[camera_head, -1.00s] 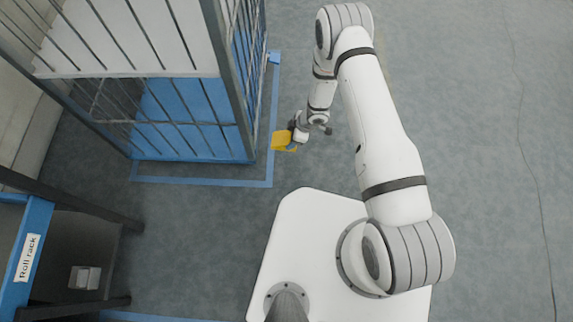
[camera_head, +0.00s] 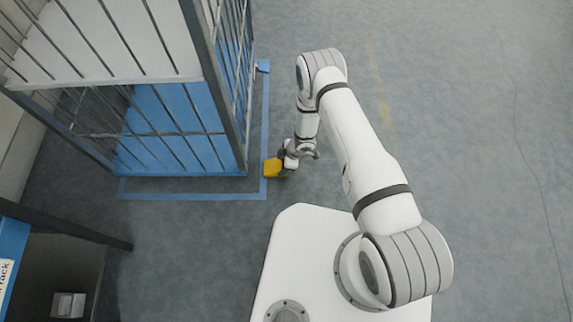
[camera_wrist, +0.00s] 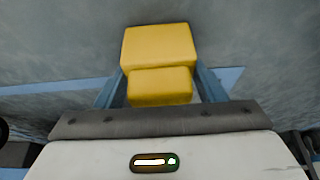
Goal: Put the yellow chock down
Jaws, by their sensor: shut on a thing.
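The yellow chock (camera_head: 273,168) is at the tip of my gripper (camera_head: 284,166), close to the blue floor line beside the cage. In the wrist view the chock (camera_wrist: 159,48) shows as a stepped yellow block, with its lower part between the two blue-grey fingers (camera_wrist: 160,88). My gripper is shut on it. I cannot tell from these views whether the chock touches the floor.
A barred cage (camera_head: 180,120) with blue and white panels stands to the left, inside a blue line (camera_head: 190,196) on the floor. A blue-edged rack (camera_head: 12,240) is at lower left. The grey floor (camera_head: 470,160) on the right is clear.

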